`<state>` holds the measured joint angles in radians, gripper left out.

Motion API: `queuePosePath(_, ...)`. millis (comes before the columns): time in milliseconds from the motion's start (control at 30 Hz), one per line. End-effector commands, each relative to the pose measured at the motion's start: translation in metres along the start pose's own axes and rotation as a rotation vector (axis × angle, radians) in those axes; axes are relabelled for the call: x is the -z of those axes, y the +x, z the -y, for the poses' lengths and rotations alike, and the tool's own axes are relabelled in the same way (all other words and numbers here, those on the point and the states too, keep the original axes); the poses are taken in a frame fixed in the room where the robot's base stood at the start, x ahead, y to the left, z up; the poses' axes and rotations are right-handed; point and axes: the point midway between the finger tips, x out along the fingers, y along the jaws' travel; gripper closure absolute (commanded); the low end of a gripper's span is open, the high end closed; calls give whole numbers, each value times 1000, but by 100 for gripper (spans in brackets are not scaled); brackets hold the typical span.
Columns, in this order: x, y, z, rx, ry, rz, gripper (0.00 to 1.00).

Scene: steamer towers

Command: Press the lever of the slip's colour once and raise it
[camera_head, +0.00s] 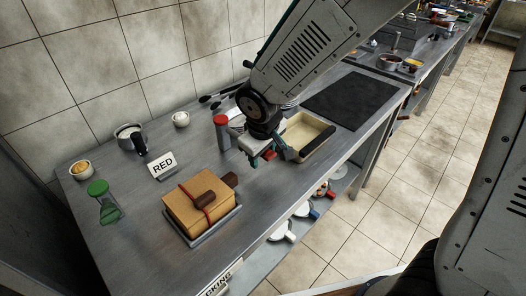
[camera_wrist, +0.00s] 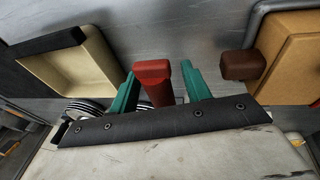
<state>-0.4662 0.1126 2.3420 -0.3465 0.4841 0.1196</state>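A white slip (camera_head: 163,166) reading RED stands on the steel counter at the left. My gripper (camera_head: 265,154) is low over the counter, between the tan box and the cream tray. In the wrist view its teal fingers (camera_wrist: 160,85) are apart, on either side of a red block-shaped piece (camera_wrist: 152,72), probably a lever. A small gap shows on the piece's right side; contact on the left is unclear. The piece's lower part is hidden by my gripper. A brown block-shaped end (camera_wrist: 243,65) shows right of the fingers, beside the tan box.
The tan box (camera_head: 187,218) with a red band and brown roll sits on a grey tray. A red-topped shaker (camera_head: 221,121) stands behind my gripper, and a green-topped flask (camera_head: 98,188) at the left. The cream tray (camera_head: 316,133) lies right. Bowls and a dark board (camera_head: 350,100) stand farther back.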

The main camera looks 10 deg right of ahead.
Motion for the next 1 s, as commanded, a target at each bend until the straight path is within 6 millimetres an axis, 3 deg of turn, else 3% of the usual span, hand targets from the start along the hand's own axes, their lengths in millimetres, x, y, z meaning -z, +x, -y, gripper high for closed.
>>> queuePosePath(233,1,-9,-1,-1,1,-4,52)
queuePosePath(633,1,-70,0,0,-1,-3,52)
queuePosePath(1000,0,-78,0,0,-1,0,52)
